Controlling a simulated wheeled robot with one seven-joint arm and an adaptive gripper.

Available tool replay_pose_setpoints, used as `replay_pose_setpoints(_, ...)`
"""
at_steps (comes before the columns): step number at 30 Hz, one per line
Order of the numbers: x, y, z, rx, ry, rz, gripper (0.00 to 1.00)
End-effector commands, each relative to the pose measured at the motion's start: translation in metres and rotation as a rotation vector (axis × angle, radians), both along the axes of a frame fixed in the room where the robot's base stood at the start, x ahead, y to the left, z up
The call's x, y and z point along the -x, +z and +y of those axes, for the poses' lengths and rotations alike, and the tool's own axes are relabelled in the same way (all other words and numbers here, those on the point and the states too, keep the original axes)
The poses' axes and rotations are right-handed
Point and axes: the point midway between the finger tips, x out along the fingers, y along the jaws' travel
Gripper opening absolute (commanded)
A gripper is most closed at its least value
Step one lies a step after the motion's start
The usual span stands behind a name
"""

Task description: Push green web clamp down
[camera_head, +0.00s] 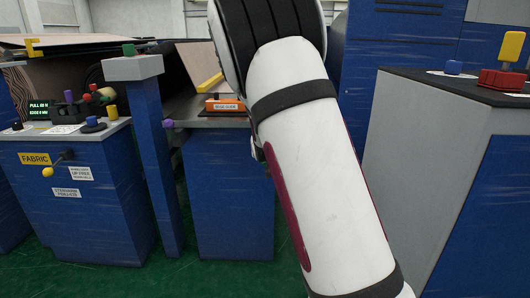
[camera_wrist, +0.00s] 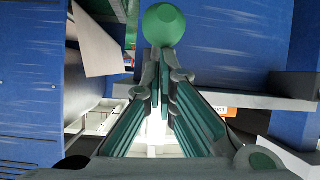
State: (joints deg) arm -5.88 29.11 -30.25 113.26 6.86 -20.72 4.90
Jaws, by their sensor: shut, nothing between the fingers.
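A round green knob (camera_wrist: 164,25), which looks like the green web clamp's handle, is at the top centre of the wrist view. My gripper (camera_wrist: 161,62) is shut and empty, its fingertips just below the knob in the picture. I cannot tell whether they touch it. The rest of the clamp is hidden. In the head view my white arm fills the middle, and neither my gripper nor this round knob can be made out there.
A blue post with a grey top carries a small green block (camera_head: 128,51). An orange labelled block (camera_head: 224,105) lies on a ledge left of my arm. A control cabinet (camera_head: 75,190) stands at left, and a blue-grey console (camera_head: 425,170) with a red-yellow handle (camera_head: 506,66) at right.

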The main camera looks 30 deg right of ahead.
Motion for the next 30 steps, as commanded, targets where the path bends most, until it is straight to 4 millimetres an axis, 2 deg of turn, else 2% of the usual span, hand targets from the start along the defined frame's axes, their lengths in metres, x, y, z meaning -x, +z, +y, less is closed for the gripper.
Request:
replay_pose_setpoints(1,0.001,-0.006,0.001,-0.002,0.001,0.002,0.00)
replay_pose_setpoints(15,0.005,-0.021,0.002,-0.007,-0.002,0.017,0.00)
replay_pose_setpoints(30,0.003,-0.018,0.002,-0.006,0.000,0.016,0.00)
